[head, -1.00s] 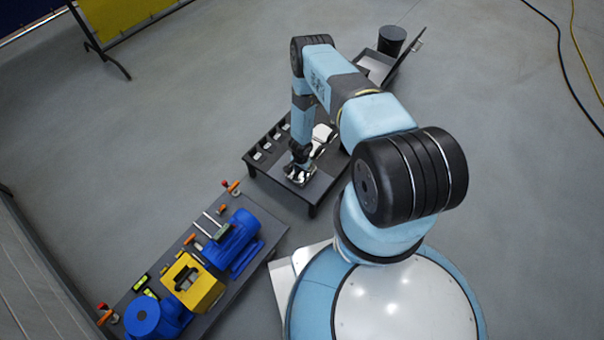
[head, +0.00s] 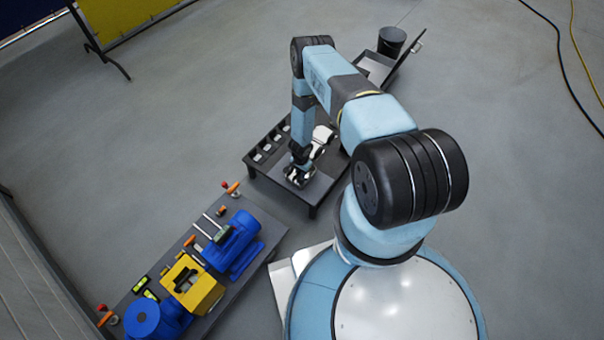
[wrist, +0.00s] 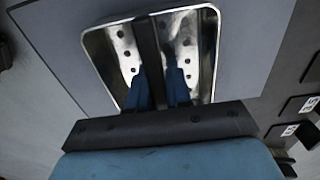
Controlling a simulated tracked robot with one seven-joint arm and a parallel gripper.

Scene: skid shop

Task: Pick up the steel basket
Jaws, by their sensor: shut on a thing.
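The steel basket (wrist: 205,50) is a shiny, shallow rectangular tray with round holes and a dark bar across its middle. It fills the upper middle of the wrist view. I cannot tell whether the basket is clear of the table top.
Behind the basket on the same table are a white object (head: 322,138) and a row of dark slots with small labels (head: 268,147). A skid with a blue motor (head: 235,242) and yellow block (head: 192,284) stands at lower left. A black bin (head: 391,41) is at the back.

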